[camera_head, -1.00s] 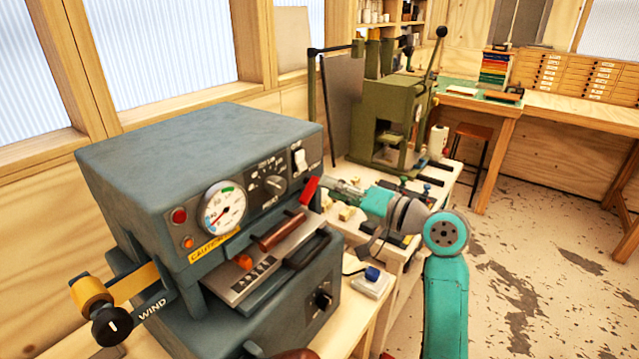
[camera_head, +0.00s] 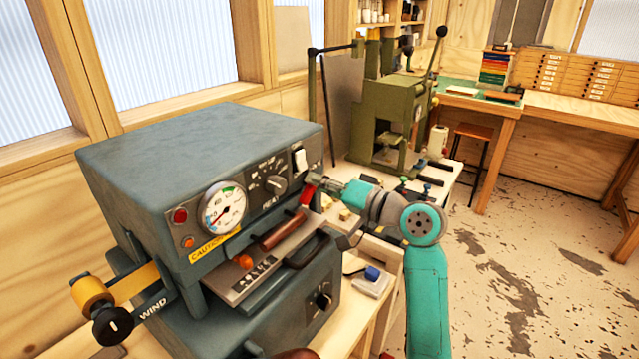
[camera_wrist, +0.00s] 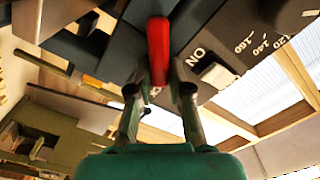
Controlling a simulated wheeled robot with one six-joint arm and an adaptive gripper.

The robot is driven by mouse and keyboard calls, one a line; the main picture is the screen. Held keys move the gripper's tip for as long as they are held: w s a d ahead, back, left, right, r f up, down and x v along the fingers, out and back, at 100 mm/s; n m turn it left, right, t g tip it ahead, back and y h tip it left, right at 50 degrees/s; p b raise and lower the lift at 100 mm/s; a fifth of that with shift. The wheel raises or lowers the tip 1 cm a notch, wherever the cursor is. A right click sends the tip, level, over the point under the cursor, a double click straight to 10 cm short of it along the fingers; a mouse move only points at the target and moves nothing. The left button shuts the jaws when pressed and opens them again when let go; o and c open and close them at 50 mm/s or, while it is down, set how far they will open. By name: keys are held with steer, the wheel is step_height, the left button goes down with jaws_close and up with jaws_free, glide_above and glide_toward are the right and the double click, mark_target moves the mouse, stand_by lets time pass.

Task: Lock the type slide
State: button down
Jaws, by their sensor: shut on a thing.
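The grey-blue machine (camera_head: 190,150) stands at left, with a gauge, dial and switch on its front. The type slide (camera_head: 255,277), a metal plate with dark characters, lies in its front opening. A black handle (camera_head: 308,250) is at the slide's right end. A short red lever (camera_head: 307,196) sticks out at the right end of the front. My gripper (camera_head: 320,184) has come to it from the right and is shut on it. In the wrist view the red lever (camera_wrist: 158,48) stands between the fingertips (camera_wrist: 164,82). The exact finger contact is small and partly hidden.
A brown roller-like handle (camera_head: 283,231) lies above the slide. A wind knob (camera_head: 112,325) juts out at lower left. A green press (camera_head: 388,120) and small items stand on the bench behind my arm. The floor at right is clear.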

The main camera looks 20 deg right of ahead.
steer(key=shift+n, duration=0.8)
steer(key=c, duration=1.1)
jaws_free()
steer(key=v, duration=1.2)
